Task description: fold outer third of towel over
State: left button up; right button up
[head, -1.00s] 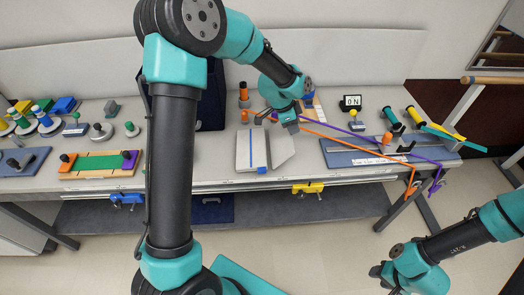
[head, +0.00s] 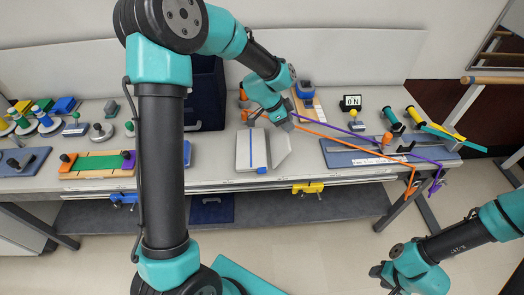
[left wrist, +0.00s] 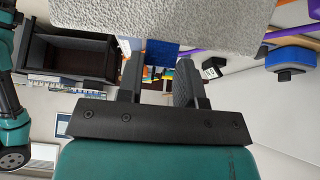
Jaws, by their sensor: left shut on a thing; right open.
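The towel (head: 244,152) is pale grey with a blue stripe and lies on the bench in the middle of the head view. Its right-hand part (head: 281,149) stands up at a slant from the flat part. My left gripper (head: 288,127) is shut on the far end of this raised part. In the left wrist view the grey towel cloth (left wrist: 160,22) fills the top, beyond the fingers (left wrist: 158,78) of that gripper. My right gripper (head: 380,273) is open and empty, low at the right, away from the bench and towel.
A board with pegs (head: 350,155) and orange and purple bands stands to the right. A dark bin (head: 206,95) is behind left, with a green-topped board (head: 98,163) further left. A yellow clamp (head: 308,188) sits on the front edge.

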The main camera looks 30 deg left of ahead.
pick_arm(q)
jog(key=shift+s+a+r+t+h, duration=0.3)
jog(key=shift+a+h, duration=0.1)
jog(key=shift+a, duration=0.1)
jog(key=shift+s+a+r+t+h, duration=0.2)
jog(key=shift+s+a+h, duration=0.05)
jog(key=shift+a+h, duration=0.2)
jog(key=shift+a, duration=0.1)
jog(key=shift+s+a+r+t+h, duration=0.2)
jog(key=shift+s+a+h, duration=0.1)
jog(key=shift+a+h, duration=0.15)
jog(key=shift+s+a+r+t+h, duration=0.1)
jog(key=shift+s+a+t+h, duration=0.1)
jog(key=shift+s+a+h, duration=0.15)
jog(key=shift+a, duration=0.1)
jog(key=shift+s+a+r+t+h, duration=0.1)
jog(key=shift+s+a+t+h, duration=0.2)
jog(key=shift+a, duration=0.2)
jog(key=shift+s+a+t+h, duration=0.2)
jog(key=shift+s+a+h, duration=0.15)
jog(key=shift+a, duration=0.2)
